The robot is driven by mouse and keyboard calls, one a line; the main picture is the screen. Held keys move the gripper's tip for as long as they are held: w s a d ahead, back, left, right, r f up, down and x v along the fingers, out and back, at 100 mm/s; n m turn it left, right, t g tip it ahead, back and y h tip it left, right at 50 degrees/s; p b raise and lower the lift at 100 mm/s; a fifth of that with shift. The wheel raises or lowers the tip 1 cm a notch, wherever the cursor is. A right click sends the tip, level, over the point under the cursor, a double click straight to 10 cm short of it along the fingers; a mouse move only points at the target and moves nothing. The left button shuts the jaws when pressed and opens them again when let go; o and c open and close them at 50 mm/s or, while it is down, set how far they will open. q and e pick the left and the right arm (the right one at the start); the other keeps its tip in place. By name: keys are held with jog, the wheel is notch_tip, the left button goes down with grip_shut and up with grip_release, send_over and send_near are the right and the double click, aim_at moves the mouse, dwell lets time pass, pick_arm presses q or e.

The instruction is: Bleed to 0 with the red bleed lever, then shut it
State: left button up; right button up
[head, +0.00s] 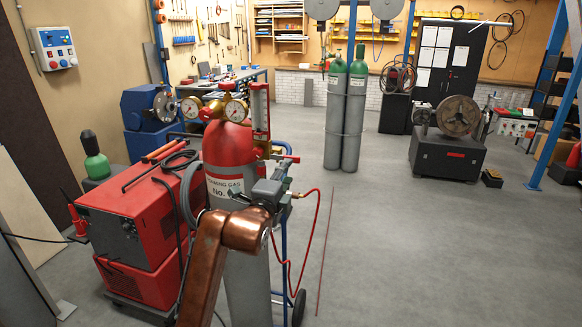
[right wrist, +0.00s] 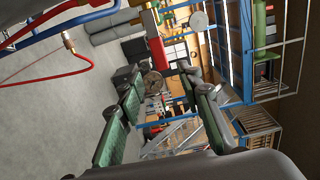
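The gas cylinder (head: 229,150) has a red shoulder and a white label. Two brass-rimmed gauges (head: 236,110) sit at its top; their needles are too small to read. A clear flow tube (head: 260,112) stands right of them. A small red lever (head: 287,157), which looks like the bleed lever, sticks out to the right below the tube. My right gripper (head: 279,178) is just below it, in front of the cylinder. In the right wrist view its green-padded fingers (right wrist: 160,80) are apart, with a red bar (right wrist: 155,51) beyond their tips. Contact is not visible. My left gripper is out of view.
A red hose (head: 315,220) loops down at the cylinder's right, near the blue cart frame (head: 283,260). A red welding machine (head: 130,225) stands close on the left. Green-topped cylinders (head: 347,110) stand further back.

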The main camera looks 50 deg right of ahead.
jog(key=v, duration=0.4)
jog(key=shift+s+a, duration=0.1)
dwell(0.4)
